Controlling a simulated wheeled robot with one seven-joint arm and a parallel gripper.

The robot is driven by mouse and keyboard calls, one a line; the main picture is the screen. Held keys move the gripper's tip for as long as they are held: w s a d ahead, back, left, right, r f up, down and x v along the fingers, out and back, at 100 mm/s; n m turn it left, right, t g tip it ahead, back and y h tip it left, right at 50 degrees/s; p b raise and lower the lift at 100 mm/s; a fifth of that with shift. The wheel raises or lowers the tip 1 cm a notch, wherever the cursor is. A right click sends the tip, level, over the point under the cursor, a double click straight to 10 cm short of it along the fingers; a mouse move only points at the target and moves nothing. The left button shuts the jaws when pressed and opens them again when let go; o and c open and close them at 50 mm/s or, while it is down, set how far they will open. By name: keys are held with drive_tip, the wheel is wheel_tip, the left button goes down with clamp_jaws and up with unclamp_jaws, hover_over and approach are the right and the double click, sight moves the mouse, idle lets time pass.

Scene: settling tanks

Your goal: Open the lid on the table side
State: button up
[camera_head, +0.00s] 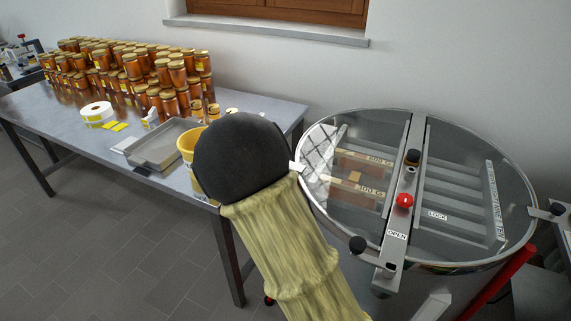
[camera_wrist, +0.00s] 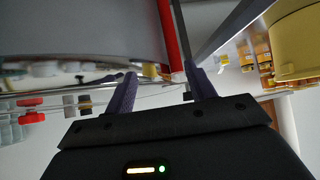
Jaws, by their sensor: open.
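The steel drum (camera_head: 440,262) has two clear lid halves beside a central crossbar (camera_head: 413,150). The table-side lid (camera_head: 350,140) is the left half and lies closed, with wooden frames visible below it. A pale tab (camera_head: 297,166) sticks out at its left rim, partly hidden by my black wrist. My fingers are hidden in the head view. In the wrist view my gripper (camera_wrist: 161,80) is open, with its two purple fingers spread beside the drum rim. A small yellowish piece (camera_wrist: 150,71) shows between them; I cannot tell what it is or whether they touch it.
A red knob (camera_head: 404,200) sits on the crossbar by LOCK and OPEN labels. The steel table (camera_head: 70,118) at left bears stacked honey jars (camera_head: 130,75), a tray (camera_head: 160,150) and a yellow bucket (camera_head: 186,145) close by my wrist. Floor in front of the table is clear.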

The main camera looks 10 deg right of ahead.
drive_tip(key=w+a+r+m+t+h+b, duration=0.2)
drive_tip(key=w+a+r+t+h+b, duration=0.1)
drive_tip(key=w+a+t+h+b, duration=0.1)
drive_tip(key=a+t+h, duration=0.1)
drive_tip(key=a+h, duration=0.1)
drive_tip(key=shift+a+t+h, duration=0.3)
drive_tip(key=shift+t, duration=0.1)
drive_tip(key=shift+w, duration=0.15)
drive_tip(key=p+x, duration=0.1)
drive_tip(key=x, duration=1.6)
drive_tip(key=shift+w+d+f+p, duration=0.1)
drive_tip(key=shift+d+f+p, duration=0.05)
drive_tip(key=shift+p, duration=0.2)
clamp_jaws()
